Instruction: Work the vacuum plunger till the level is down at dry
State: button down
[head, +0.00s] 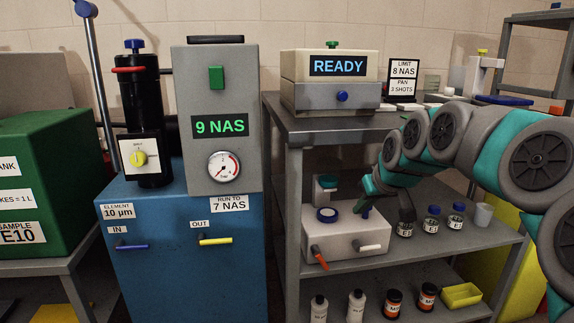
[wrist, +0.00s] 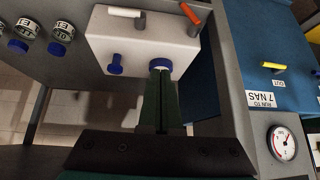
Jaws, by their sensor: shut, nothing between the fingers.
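A white box (head: 345,238) stands on the middle shelf of the grey rack. On its top are a wide blue cap (head: 327,214) and a narrower blue knob (head: 365,211), which could be the plunger. An orange lever (head: 317,256) and a white lever (head: 370,248) are on its front. My gripper (head: 368,184) is over the box, its green fingers shut and empty. In the wrist view its fingertips (wrist: 161,74) overlap the edge of the wide cap (wrist: 160,64), with the narrow knob (wrist: 115,63) to the left. I cannot tell whether they touch. No level mark is readable.
Capped sample bottles (head: 431,219) stand right of the box, close to my arm. The blue cart (head: 180,255) with a 9 NAS display (head: 220,126) is at left. A READY unit (head: 330,80) sits above.

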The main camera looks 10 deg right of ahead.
jog(key=s+a+f+g, duration=0.2)
jog(key=s+a+f, duration=0.2)
jog(key=s+a, duration=0.45)
jog(key=s+a+f+g+p, duration=0.1)
jog(key=s+f+g, duration=0.2)
jog(key=s, duration=1.2)
jog(key=s+a+f+m+g+h+p, duration=0.1)
jog(key=s+f+g, duration=0.3)
jog(key=s, duration=1.1)
notch_tip(320, 180, down, 3)
jog(key=shift+a+f, duration=0.1)
jog(key=shift+a, duration=0.1)
